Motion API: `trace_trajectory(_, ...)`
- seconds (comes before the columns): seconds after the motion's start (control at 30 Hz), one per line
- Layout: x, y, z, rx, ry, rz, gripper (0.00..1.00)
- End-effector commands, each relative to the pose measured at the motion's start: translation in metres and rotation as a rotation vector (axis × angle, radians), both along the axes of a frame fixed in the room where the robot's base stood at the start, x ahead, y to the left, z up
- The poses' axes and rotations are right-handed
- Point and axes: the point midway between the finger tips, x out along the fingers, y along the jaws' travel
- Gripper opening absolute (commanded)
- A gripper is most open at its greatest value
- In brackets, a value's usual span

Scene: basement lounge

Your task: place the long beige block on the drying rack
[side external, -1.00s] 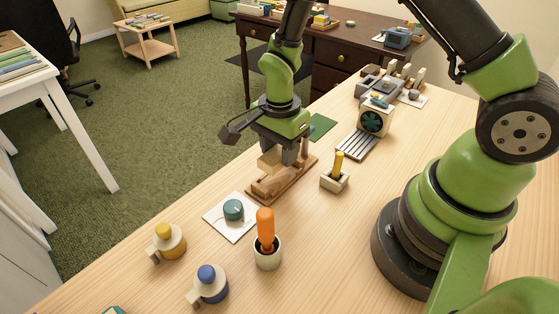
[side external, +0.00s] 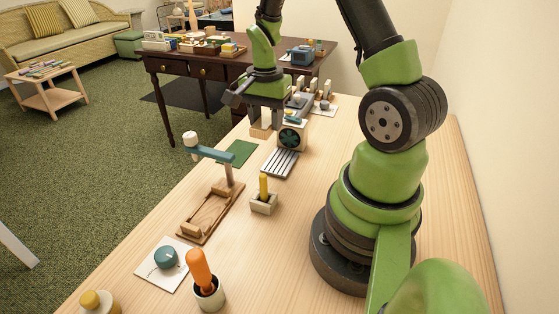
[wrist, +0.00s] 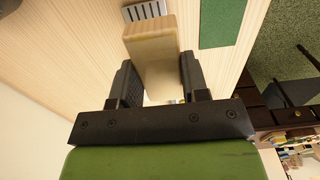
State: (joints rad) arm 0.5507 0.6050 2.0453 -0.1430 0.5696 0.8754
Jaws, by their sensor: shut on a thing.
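The long beige block (side external: 260,130) is held between the fingers of my gripper (side external: 264,118), raised at the far part of the worktop, left of the fan. In the wrist view the block (wrist: 150,45) stands out beyond my gripper (wrist: 158,78), with a finger on each side of it. The drying rack, a pale grey slatted rack (side external: 280,163), lies on the worktop in front of the fan, nearer the camera than the block. Part of the rack (wrist: 146,11) shows past the block in the wrist view. Its visible slats are bare.
A green mat (side external: 237,153) lies left of the rack. A small fan (side external: 291,138) stands right behind it. A yellow-handled tool in a holder (side external: 264,194) and a wooden tray with a teal-armed lever (side external: 205,213) are nearer. Several small items crowd the far end.

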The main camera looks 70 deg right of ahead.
Motion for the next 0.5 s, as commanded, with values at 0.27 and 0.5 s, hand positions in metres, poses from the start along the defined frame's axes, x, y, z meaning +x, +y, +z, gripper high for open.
trace_trajectory(0.27, -0.023, -0.027, -0.013, 0.004, 0.005, 0.002, 0.18)
trace_trajectory(0.5, -0.023, -0.026, -0.053, 0.003, 0.004, 0.004, 0.18)
